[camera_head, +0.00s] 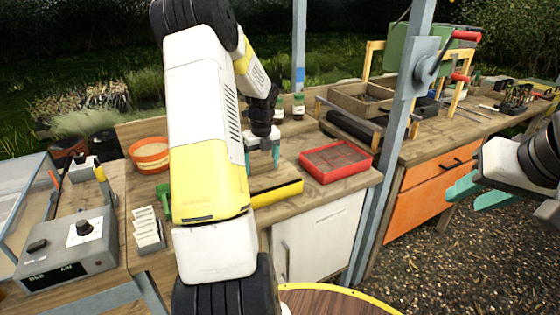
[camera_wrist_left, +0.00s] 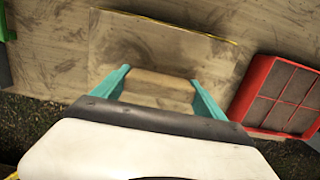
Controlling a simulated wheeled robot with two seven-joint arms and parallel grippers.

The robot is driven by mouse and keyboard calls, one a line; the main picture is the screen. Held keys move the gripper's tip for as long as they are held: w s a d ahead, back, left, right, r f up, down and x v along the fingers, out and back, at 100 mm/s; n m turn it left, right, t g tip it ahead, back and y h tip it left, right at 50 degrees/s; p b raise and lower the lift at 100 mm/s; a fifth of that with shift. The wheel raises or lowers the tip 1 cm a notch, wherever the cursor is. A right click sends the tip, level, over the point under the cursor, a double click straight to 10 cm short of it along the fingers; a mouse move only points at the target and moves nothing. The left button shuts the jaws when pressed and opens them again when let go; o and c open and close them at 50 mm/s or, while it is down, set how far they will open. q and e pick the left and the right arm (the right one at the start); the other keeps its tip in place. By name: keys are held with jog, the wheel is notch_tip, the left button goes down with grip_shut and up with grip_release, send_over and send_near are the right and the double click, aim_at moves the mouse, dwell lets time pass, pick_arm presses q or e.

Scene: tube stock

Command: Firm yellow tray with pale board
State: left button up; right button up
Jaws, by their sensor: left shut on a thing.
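My left gripper (camera_head: 262,158) is shut on the wooden handle block of the pale board (camera_wrist_left: 160,84), with one teal finger at each end. The board's flat part (camera_wrist_left: 130,40) spreads under the gripper. The yellow tray (camera_head: 278,193) is on the bench directly below; its front wall shows in the head view. In the left wrist view a thin yellow rim (camera_wrist_left: 180,24) shows along the board's far edge, so the board appears to lie over the tray. Whether it touches the filling is hidden. My right gripper (camera_head: 478,190) is open and empty, off the bench at the right.
A red tray (camera_head: 337,161) with dark cells stands close right of the yellow tray. An orange round sieve (camera_head: 151,154), white labels (camera_head: 147,228) and a grey control box (camera_head: 70,248) are to the left.

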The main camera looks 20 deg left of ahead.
pick_arm(q)
jog(key=shift+r, duration=2.5)
